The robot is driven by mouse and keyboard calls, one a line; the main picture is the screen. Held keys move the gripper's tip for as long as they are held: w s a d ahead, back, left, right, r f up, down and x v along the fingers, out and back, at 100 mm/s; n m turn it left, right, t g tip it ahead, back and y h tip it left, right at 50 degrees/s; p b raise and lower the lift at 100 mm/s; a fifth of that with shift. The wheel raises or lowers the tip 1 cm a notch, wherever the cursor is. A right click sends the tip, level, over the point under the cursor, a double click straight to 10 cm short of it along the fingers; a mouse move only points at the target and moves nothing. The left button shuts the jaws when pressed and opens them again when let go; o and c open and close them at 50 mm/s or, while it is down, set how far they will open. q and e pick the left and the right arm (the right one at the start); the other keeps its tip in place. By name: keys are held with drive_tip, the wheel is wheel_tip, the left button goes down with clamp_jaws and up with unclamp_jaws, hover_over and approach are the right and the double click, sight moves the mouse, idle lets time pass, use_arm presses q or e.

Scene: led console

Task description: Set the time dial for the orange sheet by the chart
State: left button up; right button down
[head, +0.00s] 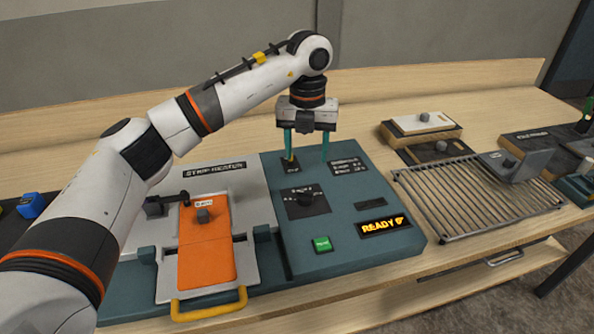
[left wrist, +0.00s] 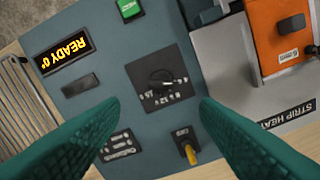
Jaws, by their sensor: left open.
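The orange sheet (head: 206,264) lies in the strip heater's drawer with a yellow handle, a small label and grey knob at its far end; it also shows in the left wrist view (left wrist: 278,44). The black time dial (head: 305,198) is on the teal console, with small markings around its knob; the wrist view shows it too (left wrist: 162,79). A small printed panel, possibly the chart (head: 348,165), sits behind it; its text is unreadable. My left gripper (head: 306,155) is open and empty, pointing down above the console's back part, behind the dial. My right gripper is not seen.
The display (head: 386,226) reads "READY 0". A green button (head: 322,244) and a yellow-tipped switch (left wrist: 189,152) are on the console. A wire rack (head: 480,195) stands to the right, with a block bearing a pale sheet (head: 422,122) behind it.

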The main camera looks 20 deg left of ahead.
sight(305, 192)
use_arm(q)
drive_tip(key=f, duration=0.2)
drive_tip(key=f+p, duration=0.1)
drive_tip(key=shift+s+d+f, duration=0.1)
drive_tip(key=shift+s+f, duration=0.2)
drive_tip(key=shift+f, duration=0.1)
wheel_tip(305, 192, down, 6)
drive_tip(key=shift+w+f+p, duration=0.1)
drive_tip(key=shift+w+p, duration=0.05)
drive_tip(key=shift+p, duration=0.4)
drive_tip(key=shift+f, duration=0.6)
drive_tip(key=c, duration=1)
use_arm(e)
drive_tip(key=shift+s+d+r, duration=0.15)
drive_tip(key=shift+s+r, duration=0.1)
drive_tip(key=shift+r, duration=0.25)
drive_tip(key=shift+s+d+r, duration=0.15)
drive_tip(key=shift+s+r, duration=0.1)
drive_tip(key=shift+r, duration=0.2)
